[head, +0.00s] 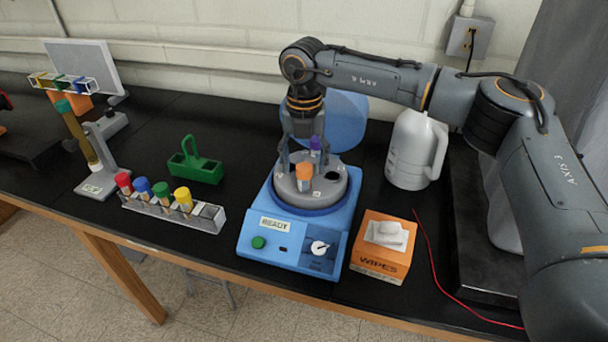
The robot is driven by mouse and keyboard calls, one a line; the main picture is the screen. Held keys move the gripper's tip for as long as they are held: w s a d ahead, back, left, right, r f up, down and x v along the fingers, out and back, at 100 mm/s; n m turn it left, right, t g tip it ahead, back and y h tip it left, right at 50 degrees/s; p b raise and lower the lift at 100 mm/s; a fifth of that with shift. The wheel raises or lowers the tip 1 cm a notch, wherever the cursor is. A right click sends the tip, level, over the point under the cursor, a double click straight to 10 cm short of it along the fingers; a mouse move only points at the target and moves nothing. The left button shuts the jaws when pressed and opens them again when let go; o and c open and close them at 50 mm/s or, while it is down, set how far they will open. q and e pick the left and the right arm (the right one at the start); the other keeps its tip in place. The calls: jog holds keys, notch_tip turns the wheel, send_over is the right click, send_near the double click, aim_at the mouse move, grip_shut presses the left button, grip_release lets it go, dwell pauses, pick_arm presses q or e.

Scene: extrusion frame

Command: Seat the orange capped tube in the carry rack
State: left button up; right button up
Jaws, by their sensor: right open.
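The orange capped tube (304,172) stands upright in the round grey rotor (325,192) of the blue centrifuge (258,222), with mainly its cap showing. My right gripper (303,155) points down over the rotor. Its fingers are open, one on each side of the orange cap; I cannot tell whether they touch it. A purple capped tube (316,144) sits behind it, close to the right finger. The green handled rack (196,168), which looks like the carry rack, stands on the bench left of the centrifuge, with no tube showing in it. My left gripper is out of view.
A clear rack (205,221) with red, blue, green and yellow capped tubes stands in front of the green rack. The centrifuge's blue lid (348,118) is raised. A wipes box (383,252) and a white jug (412,150) stand to the right. Bench between green rack and centrifuge is clear.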

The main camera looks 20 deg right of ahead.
jog(key=shift+f, duration=1.1)
jog(key=c, duration=1)
jog(key=shift+r, duration=0.1)
jog(key=shift+c, duration=0.2)
